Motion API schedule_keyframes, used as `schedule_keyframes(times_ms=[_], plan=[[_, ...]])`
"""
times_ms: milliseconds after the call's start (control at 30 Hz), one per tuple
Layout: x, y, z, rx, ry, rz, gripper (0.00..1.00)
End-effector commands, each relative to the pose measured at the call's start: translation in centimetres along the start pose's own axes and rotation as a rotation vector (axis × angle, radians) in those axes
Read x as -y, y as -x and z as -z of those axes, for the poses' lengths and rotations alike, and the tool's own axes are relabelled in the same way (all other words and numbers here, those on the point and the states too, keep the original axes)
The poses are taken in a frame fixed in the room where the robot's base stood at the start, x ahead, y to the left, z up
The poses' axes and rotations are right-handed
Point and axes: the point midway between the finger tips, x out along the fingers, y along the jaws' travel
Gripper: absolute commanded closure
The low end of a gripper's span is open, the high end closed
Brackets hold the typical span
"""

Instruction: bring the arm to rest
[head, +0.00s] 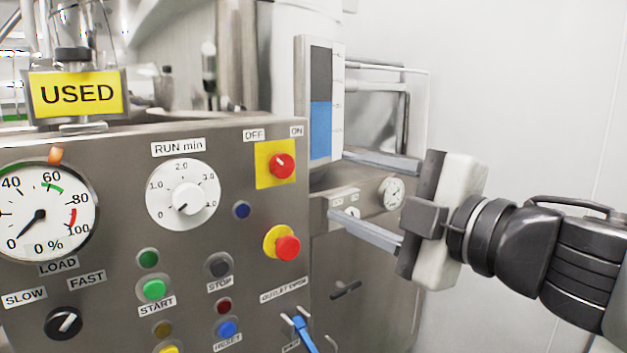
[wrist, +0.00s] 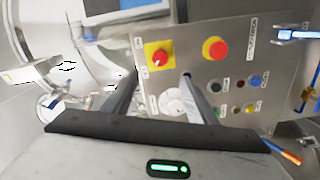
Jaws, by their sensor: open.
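My arm reaches in from the right edge of the head view. My gripper (head: 341,188) is open, its two grey fingers apart and pointing left at the machine. Nothing is between the fingers. In the wrist view my gripper (wrist: 158,76) also shows open and empty, with the control panel (wrist: 222,95) beyond the fingertips. In the head view the steel control panel (head: 120,225) fills the left and middle. The fingertips appear at or in front of its right side; I cannot tell the exact gap.
The panel carries a red switch on yellow (head: 281,166), a red mushroom button (head: 287,247), a white run dial (head: 183,194), a load gauge (head: 42,213) and a blue-handled switch (head: 304,333). A yellow USED sign (head: 78,94) stands on top. Bare white wall (head: 530,90) lies behind my arm.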

Motion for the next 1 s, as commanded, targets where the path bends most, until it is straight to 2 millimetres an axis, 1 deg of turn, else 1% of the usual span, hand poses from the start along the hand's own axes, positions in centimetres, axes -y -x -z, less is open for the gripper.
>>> schedule_keyframes(times_ms=[33, 100, 200, 533, 633, 667, 733, 767, 800, 833, 867, 900, 933, 967, 1000], plan=[[-0.2, 0.7, 0.1, 0.001, 0.002, -0.002, 0.47], [-0.1, 1.3, 0.0, 0.001, 0.0, -0.001, 0.47], [0.0, 1.8, 0.0, 0.0, 0.0, 0.0, 0.47], [0.0, 1.8, -0.1, 0.003, -0.002, -0.002, 0.47], [-0.8, 1.6, -1.1, 0.053, -0.034, -0.037, 0.47], [-1.3, 1.6, -1.7, 0.084, -0.056, -0.058, 0.47], [-2.5, 1.6, -4.0, 0.19, -0.135, -0.123, 0.47], [-2.9, 1.7, -5.2, 0.25, -0.183, -0.153, 0.47], [-3.1, 2.1, -7.1, 0.337, -0.259, -0.191, 0.47], [-2.9, 2.6, -8.6, 0.409, -0.323, -0.215, 0.47], [-2.4, 3.1, -10.0, 0.483, -0.395, -0.233, 0.47], [-1.2, 4.0, -11.6, 0.581, -0.495, -0.246, 0.47], [0.0, 4.6, -12.7, 0.654, -0.572, -0.248, 0.47], [1.5, 5.3, -13.5, 0.724, -0.651, -0.243, 0.47], [3.8, 6.2, -14.1, 0.811, -0.753, -0.224, 0.47]])
